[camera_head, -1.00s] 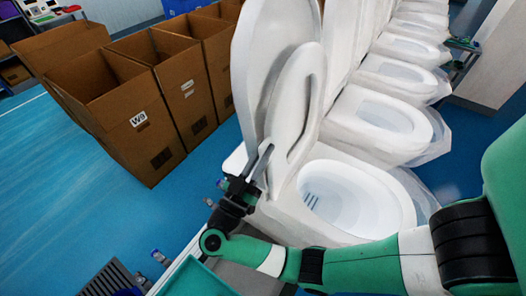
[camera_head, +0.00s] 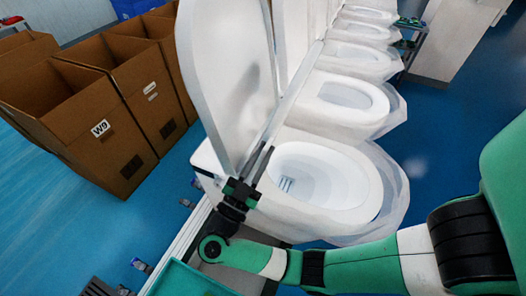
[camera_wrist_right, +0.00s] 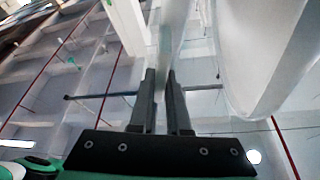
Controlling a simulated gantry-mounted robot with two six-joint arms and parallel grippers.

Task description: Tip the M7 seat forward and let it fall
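The nearest toilet (camera_head: 350,225) stands in front of me. Its lid (camera_head: 228,75) is raised. The seat (camera_head: 365,180) appears to lie flat around the bowl opening; no separate ring stands against the lid. My right gripper (camera_head: 259,163) is at the hinge side, beside the lid's lower edge, with its two fingers a little apart. In the right wrist view the right gripper (camera_wrist_right: 164,75) points up with a narrow gap between its fingers, and a blurred white part shows behind the gap. Whether it touches the lid is unclear. My left gripper is not in view.
More white toilets (camera_head: 345,100) stand in a row behind the nearest one. Open cardboard boxes (camera_head: 115,150) stand on the blue floor at left. A teal tray (camera_head: 190,281) is at the bottom, below my right wrist. A grey cart (camera_head: 412,40) stands at the back right.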

